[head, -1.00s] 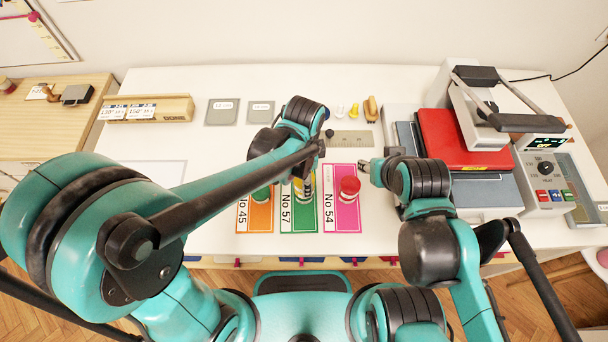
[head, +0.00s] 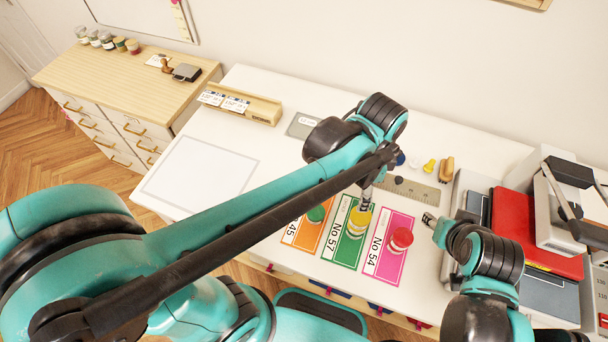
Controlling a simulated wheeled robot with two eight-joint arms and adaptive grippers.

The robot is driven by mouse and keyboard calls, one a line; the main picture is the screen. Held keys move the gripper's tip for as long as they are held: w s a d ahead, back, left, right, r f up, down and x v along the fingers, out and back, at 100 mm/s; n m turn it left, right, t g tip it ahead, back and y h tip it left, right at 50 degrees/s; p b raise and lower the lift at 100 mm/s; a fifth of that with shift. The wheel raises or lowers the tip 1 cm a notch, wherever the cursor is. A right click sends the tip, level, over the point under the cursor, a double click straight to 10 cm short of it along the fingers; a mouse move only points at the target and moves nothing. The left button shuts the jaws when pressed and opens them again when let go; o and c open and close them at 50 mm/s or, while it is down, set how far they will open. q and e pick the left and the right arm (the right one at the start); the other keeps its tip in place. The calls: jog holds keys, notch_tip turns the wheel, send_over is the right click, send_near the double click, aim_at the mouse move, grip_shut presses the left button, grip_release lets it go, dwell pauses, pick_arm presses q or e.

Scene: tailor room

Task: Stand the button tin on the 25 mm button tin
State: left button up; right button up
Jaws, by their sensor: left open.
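A tin with a yellow lid (head: 359,217) stands upright on the green No 57 card (head: 345,249); whether it is one tin or two stacked is hard to tell. A green-lidded tin (head: 316,214) stands on the orange No 45 card, and a red-lidded tin (head: 401,238) on the pink No 54 card. The lettering on the tins is too small to read. My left gripper (head: 365,201) is open and points down, just above the yellow lid; contact cannot be told. My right gripper (head: 430,219) is right of the red-lidded tin, apart from it; its jaw gap is unclear.
Red and grey books (head: 535,235) and a machine (head: 560,212) crowd the right. A pale sheet (head: 200,172) lies on the left part of the white table (head: 270,105), with bare surface around it.

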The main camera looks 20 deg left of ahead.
pick_arm(q)
jog(key=s+a+n+t, duration=0.1)
jog(key=a+n+t, duration=0.2)
jog(key=a+n, duration=0.4)
jog(key=s+a+r+n+t, duration=0.1)
jog(key=s+a+n+t, duration=0.1)
jog(key=a+n, duration=0.5)
jog(key=a+t, duration=0.1)
jog(key=a, duration=0.2)
jog(key=shift+s+a+r+n+t, duration=0.2)
jog(key=shift+s+n+t, duration=0.1)
jog(key=shift+n, duration=0.1)
